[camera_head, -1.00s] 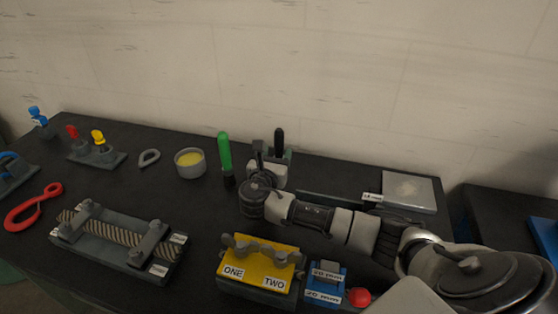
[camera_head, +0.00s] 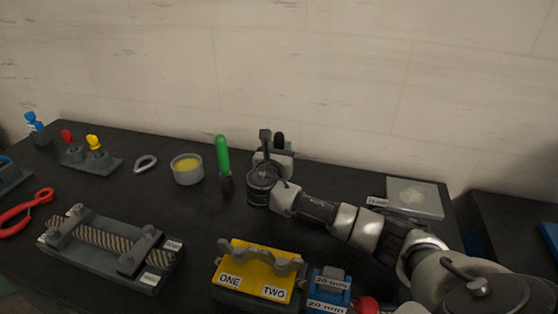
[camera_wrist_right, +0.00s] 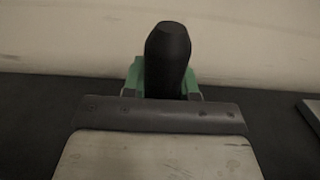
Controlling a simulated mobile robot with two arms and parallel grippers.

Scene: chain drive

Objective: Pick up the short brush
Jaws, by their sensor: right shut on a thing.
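The short brush shows as a stubby black handle (camera_head: 280,138), upright behind my right gripper; it fills the upper middle of the right wrist view (camera_wrist_right: 167,60). A green block, perhaps a holder, stands around or behind its lower part (camera_wrist_right: 136,78). My right gripper (camera_head: 274,158) is shut on the brush at the back of the table. Its fingertips and the brush's lower end are hidden, so I cannot tell whether the brush is clear of the block. My left gripper is not in view.
A tall green-handled tool (camera_head: 222,155) stands just left of my right gripper, beside a tin with yellow contents (camera_head: 187,169). A yellow block (camera_head: 257,270) and a blue block (camera_head: 328,288) lie in front. A grey plate (camera_head: 414,196) is at the right.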

